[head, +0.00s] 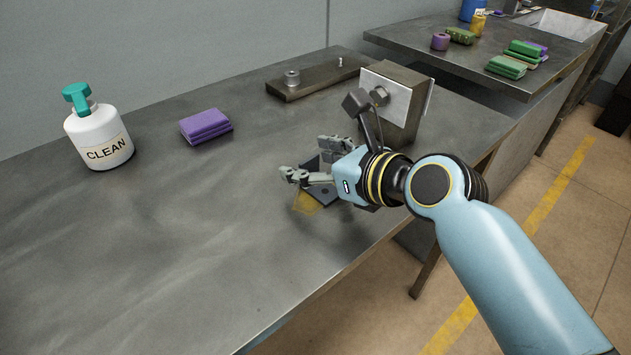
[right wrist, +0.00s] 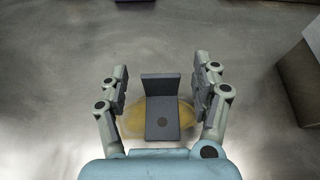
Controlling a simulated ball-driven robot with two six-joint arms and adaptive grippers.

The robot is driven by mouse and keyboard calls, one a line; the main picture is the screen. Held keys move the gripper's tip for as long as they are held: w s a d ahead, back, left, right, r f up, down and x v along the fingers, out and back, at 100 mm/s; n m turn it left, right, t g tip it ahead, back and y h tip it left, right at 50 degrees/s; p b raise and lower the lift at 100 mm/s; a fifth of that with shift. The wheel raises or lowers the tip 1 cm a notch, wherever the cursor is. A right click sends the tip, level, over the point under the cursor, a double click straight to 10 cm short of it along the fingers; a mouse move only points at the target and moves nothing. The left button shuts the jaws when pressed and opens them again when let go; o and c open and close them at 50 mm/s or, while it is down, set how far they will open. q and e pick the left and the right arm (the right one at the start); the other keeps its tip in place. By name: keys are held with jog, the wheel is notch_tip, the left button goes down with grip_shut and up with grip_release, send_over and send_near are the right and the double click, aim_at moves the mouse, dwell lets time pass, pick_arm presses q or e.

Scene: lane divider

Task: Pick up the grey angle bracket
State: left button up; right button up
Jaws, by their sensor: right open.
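The grey angle bracket (right wrist: 163,116) lies on the metal table, between the two open fingers of my right gripper (right wrist: 163,88) in the right wrist view. One plate lies flat with a round hole, and the other plate stands up at its far end. The fingers are apart from it on both sides. In the head view the bracket (head: 322,190) is partly hidden behind my right gripper (head: 309,162). A yellowish patch (right wrist: 132,117) shows on the table around the bracket. My left gripper is in neither view.
A metal block with a lever (head: 402,95) stands close behind my right gripper. A dark plate with a round fitting (head: 330,76) lies at the back. Purple sponges (head: 206,126) and a white CLEAN bottle (head: 98,137) stand to the left. The table's front left is clear.

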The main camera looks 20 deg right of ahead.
jog(key=shift+w+a+f, duration=0.1)
jog(key=shift+w+f, duration=0.1)
jog(key=shift+w, duration=0.2)
jog(key=shift+c, duration=0.2)
grip_shut()
jog(key=shift+r, duration=0.1)
